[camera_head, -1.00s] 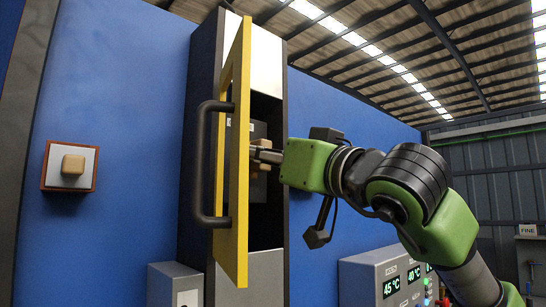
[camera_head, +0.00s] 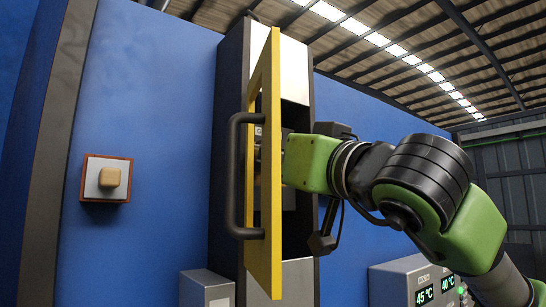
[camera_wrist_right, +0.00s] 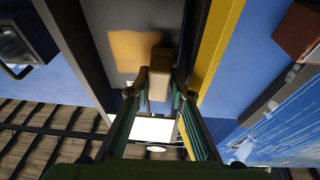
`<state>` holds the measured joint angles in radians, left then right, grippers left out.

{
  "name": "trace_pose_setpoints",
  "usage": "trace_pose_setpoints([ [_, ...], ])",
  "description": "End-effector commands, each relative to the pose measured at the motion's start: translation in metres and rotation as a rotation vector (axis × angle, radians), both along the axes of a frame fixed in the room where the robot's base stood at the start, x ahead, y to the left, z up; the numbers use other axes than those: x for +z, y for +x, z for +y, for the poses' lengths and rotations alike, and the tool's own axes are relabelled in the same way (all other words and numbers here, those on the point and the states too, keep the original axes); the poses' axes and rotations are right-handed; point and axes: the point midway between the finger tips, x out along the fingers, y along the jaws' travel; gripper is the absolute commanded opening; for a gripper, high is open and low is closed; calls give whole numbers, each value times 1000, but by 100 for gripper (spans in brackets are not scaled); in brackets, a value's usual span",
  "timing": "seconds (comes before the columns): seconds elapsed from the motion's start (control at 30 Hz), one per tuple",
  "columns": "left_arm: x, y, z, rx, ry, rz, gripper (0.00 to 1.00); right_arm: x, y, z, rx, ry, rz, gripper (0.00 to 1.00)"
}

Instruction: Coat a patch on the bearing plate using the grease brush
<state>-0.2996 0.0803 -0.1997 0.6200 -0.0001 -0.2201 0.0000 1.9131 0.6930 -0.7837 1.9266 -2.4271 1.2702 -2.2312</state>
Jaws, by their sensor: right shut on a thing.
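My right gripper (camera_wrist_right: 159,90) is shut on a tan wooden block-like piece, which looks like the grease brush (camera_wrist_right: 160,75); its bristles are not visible. In the wrist view its far end lies against or just before a grey plate (camera_wrist_right: 105,30), likely the bearing plate; contact cannot be told. An amber-yellow patch (camera_wrist_right: 130,48) shows on that grey surface beside the brush. In the head view my right arm reaches into the open cabinet behind the yellow door frame, which hides the fingers and brush. My left gripper is not in view.
The yellow door frame (camera_head: 276,160) with its black handle (camera_head: 233,175) stands open close to my right gripper. A beige button on a white plate (camera_head: 107,178) is on the blue wall at left. A control box with temperature displays (camera_head: 400,285) stands below my right arm.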

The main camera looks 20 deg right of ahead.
Motion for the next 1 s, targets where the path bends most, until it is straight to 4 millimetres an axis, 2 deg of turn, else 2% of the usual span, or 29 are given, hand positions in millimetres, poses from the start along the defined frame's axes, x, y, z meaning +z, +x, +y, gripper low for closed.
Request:
trace_pose_setpoints([
  [0.17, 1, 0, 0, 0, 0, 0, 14, 0, 3, -7, -2, 0, 1, 3],
  [0.5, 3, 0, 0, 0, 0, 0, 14, 0, 13, -34, -2, 1, 2, 3],
  [0.77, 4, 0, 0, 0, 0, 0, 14, 0, 16, -43, -3, 1, 3, 3],
  [1.0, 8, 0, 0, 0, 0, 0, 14, 0, 23, -64, -4, 2, 3, 3],
])
